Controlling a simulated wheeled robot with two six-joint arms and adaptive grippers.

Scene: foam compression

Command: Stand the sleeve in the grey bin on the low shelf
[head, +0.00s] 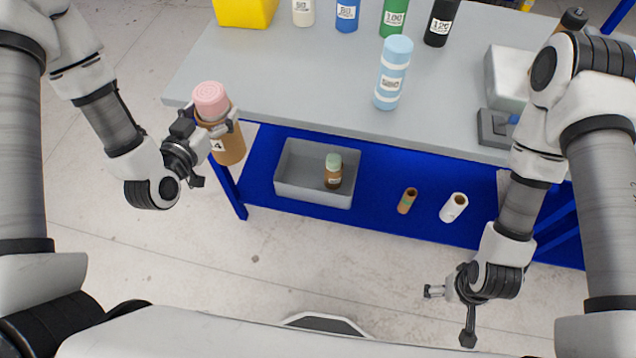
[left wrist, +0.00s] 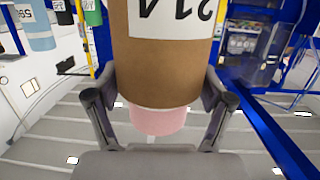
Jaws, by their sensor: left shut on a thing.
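The sleeve (head: 228,147) is a brown cardboard tube with a white label and a pink foam piece (head: 211,97) sticking out of its top. The grey bin (head: 312,194) is on the low blue shelf, right of the sleeve. My right gripper (head: 449,316) is open and empty, low at the right.
A small brown sleeve with a green top (head: 333,172) stands inside the bin, toward its right side. A brown tube (head: 407,201) and a white tube (head: 453,208) are on the shelf. The grey tabletop (head: 300,85) overhangs the shelf and carries a light-blue cylinder (head: 393,75) and several bottles.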

